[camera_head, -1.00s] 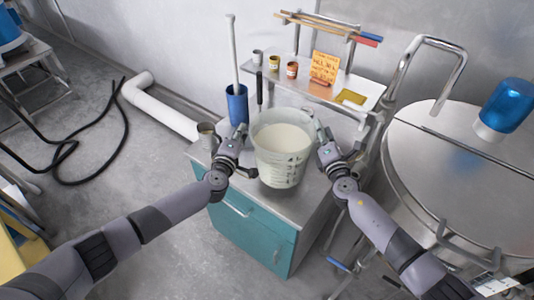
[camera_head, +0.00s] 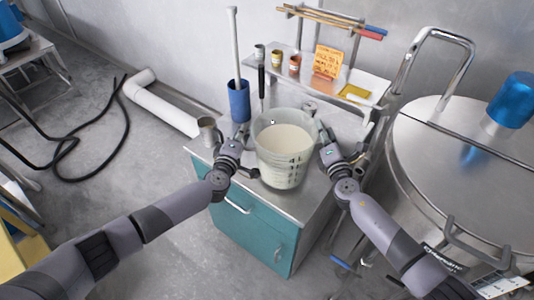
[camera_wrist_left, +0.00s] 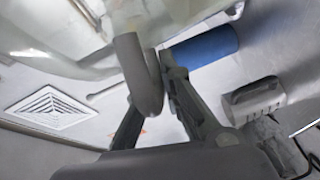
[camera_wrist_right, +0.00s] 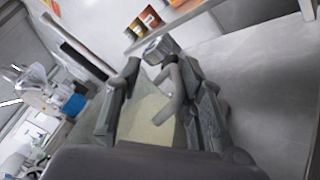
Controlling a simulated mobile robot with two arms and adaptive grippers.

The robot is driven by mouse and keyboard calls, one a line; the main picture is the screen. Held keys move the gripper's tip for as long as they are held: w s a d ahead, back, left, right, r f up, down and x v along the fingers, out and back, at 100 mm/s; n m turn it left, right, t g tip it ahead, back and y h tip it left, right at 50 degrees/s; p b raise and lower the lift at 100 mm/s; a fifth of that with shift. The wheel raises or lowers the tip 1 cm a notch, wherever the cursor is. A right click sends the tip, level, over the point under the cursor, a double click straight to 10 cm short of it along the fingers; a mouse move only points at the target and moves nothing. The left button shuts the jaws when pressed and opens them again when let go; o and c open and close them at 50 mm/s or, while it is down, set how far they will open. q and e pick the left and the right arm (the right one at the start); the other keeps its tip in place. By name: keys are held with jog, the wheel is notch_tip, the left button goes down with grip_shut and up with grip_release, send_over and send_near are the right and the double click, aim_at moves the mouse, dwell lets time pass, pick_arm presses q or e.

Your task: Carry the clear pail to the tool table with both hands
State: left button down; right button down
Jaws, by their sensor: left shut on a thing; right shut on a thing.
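The clear pail (camera_head: 283,168), with a pale cream load and dark markings on its side, stands upright between my grippers. My left gripper (camera_head: 241,146) is shut on the pail's left side. My right gripper (camera_head: 325,143) is shut on its right side. A grey handle piece (camera_wrist_left: 141,78) sits between the left fingers in the left wrist view; another (camera_wrist_right: 173,90) shows at the right fingers. The tool table (camera_head: 305,203), a teal cabinet with a steel top, is under the pail. I cannot tell whether the pail's base touches the top.
A blue holder (camera_head: 239,102) and a metal cup (camera_head: 208,132) stand at the table's left. A large steel vat (camera_head: 455,170) is close on the right.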

pick_arm(q)
jog(key=shift+d+f+b, duration=0.45)
jog(key=shift+d+b, duration=0.15)
jog(key=shift+b, duration=0.35)
pick_arm(e)
jog(key=shift+s+a+f, duration=0.1)
jog(key=shift+a+f, duration=0.4)
jog(key=shift+f, duration=0.3)
pick_arm(q)
jog(key=c, duration=2.2)
grip_release()
jog(key=shift+s+f, duration=0.15)
jog(key=shift+f, duration=0.3)
pick_arm(e)
jog(key=c, duration=1.5)
grip_release()
jog(key=shift+s+f+y, duration=0.1)
jog(key=shift+f+y, duration=0.2)
jog(key=shift+f, duration=0.15)
pick_arm(q)
jog(key=o, duration=0.4)
jog(key=shift+s+a+r, duration=0.1)
jog(key=shift+s, duration=0.1)
pick_arm(e)
jog(key=o, duration=0.4)
jog(key=shift+s+r, duration=0.2)
jog(key=shift+s, duration=0.05)
pick_arm(q)
jog(key=shift+o, duration=0.4)
